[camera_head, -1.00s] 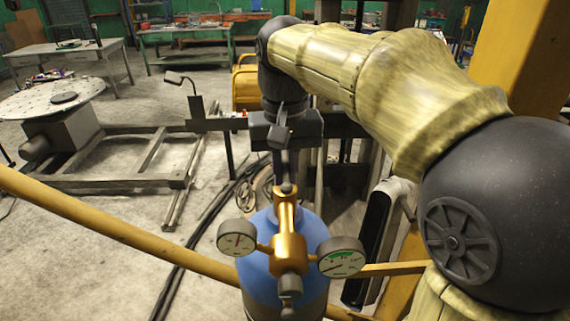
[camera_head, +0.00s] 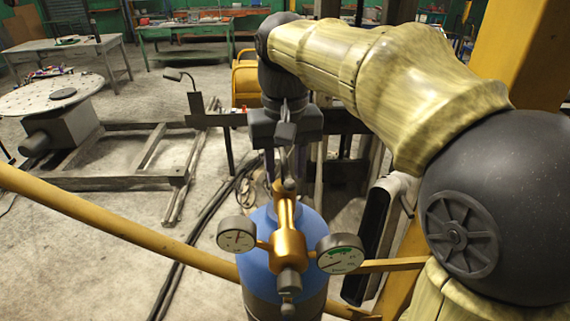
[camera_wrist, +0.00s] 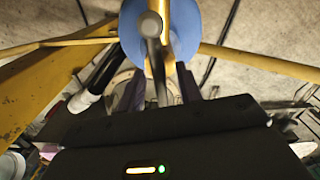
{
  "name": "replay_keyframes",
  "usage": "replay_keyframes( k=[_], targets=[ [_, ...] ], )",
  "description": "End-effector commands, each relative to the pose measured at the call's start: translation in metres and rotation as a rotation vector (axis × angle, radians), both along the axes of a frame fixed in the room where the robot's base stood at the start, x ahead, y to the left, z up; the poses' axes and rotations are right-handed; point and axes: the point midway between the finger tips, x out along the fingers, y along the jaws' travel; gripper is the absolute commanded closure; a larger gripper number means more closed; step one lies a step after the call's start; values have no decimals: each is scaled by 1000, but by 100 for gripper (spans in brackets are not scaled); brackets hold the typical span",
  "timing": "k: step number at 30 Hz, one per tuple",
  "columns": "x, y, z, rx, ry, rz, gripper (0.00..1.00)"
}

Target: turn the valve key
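The valve key is a slim grey bar with a rounded end, standing on the brass valve (camera_head: 289,245) of a blue gas cylinder (camera_head: 258,270). In the head view the key (camera_head: 289,184) shows just below my gripper (camera_head: 286,168). In the wrist view the key (camera_wrist: 154,60) runs down the middle, between the two dark purple fingers of my gripper (camera_wrist: 160,92). The fingers are spread, with a gap on each side of the key. The key's lower end in the wrist view is hidden by my gripper body.
Two round gauges (camera_head: 237,235) (camera_head: 340,253) stick out on either side of the valve. A yellow rail (camera_head: 120,238) crosses behind the cylinder. A yellow column (camera_head: 520,55) stands at the right. A round table (camera_head: 50,95) and metal frame (camera_head: 110,180) lie beyond, left.

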Motion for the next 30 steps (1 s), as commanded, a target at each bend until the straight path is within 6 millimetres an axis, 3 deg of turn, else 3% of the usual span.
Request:
replay_keyframes(
  k=[6,11,30],
  targets=[
    [0,0,3,0,2,0,65],
    [1,0,17,0,-1,0,65],
    [1,0,112,1,-1,0,65]
  ],
)
